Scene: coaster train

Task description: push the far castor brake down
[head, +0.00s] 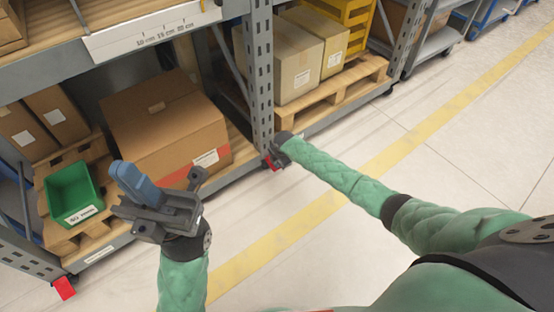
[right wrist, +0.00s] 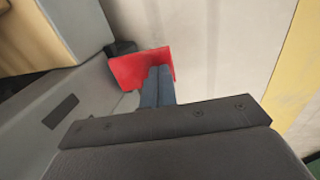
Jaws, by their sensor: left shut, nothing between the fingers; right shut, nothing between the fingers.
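The far castor brake is a red pedal (head: 267,163) at the foot of the rack's upright, mostly hidden behind my right gripper in the head view. In the right wrist view the red pedal (right wrist: 128,70) sticks out from the rack's grey base. My right gripper (right wrist: 159,70) is shut and empty, its blue fingertips overlapping the pedal's right part. I cannot tell whether they touch it, or how far down the pedal is. My left gripper (head: 128,172) is shut and empty, raised in front of the lower shelf.
A second red brake pedal (head: 64,288) is at the rack's near corner. The lower shelf holds a large cardboard box (head: 160,130) and a green bin (head: 72,190). The grey upright (head: 260,70) rises beside my right gripper. The floor (head: 430,140) to the right is clear.

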